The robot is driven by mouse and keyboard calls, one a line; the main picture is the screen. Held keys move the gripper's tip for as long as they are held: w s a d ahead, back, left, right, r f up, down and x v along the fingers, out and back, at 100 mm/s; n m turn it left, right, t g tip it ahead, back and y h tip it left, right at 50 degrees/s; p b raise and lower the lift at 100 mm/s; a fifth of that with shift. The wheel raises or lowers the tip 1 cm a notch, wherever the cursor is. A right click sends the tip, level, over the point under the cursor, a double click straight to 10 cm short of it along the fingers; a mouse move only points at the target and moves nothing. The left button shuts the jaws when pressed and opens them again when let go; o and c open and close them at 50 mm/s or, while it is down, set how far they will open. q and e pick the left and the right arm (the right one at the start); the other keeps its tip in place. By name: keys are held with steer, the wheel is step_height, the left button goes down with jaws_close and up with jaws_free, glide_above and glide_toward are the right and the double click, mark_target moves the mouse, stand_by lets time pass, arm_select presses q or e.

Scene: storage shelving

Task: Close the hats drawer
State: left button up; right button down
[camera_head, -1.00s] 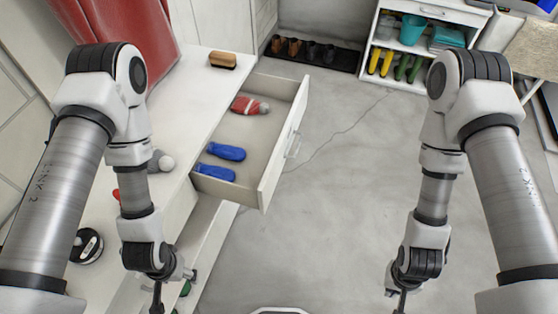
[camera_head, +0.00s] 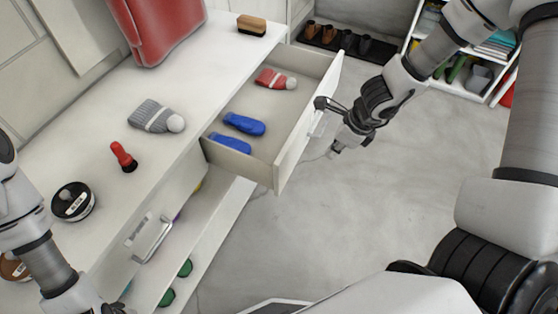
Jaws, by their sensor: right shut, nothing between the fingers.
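The open drawer (camera_head: 290,160) juts out of the white cabinet toward the right. Inside it lie a red hat with a white pompom (camera_head: 275,79) and two blue mittens (camera_head: 243,124). My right gripper (camera_head: 327,122) is shut and empty, at the outer face of the drawer front by its handle; I cannot tell whether it touches. A grey hat with a pompom (camera_head: 155,117) lies on the cabinet top. Below and nearer is another drawer front with a metal handle (camera_head: 152,240). My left gripper (camera_head: 98,308) shows only partly at the bottom left edge.
On the cabinet top are a brush (camera_head: 251,25), a red bag (camera_head: 163,28), a red-handled brush (camera_head: 123,157) and a round tin (camera_head: 74,201). A shoe mat (camera_head: 345,40) and a shelf (camera_head: 492,85) stand at the back. The floor right of the drawer is clear.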

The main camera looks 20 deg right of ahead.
steer(key=w+t, duration=0.1)
steer(key=w, duration=0.1)
steer(key=b, duration=1)
glide_toward(293, 160)
steer(key=d+x, duration=0.1)
steer(key=x, duration=0.4)
arm_select(q)
step_height(293, 160, down, 10)
steer(key=shift+f, duration=0.25)
arm_select(e)
steer(key=shift+s+a, duration=0.15)
steer(key=shift+a, duration=0.15)
arm_select(q)
steer(key=shift+w, duration=0.1)
steer(key=shift+r, duration=0.1)
arm_select(e)
steer(key=shift+a, duration=0.1)
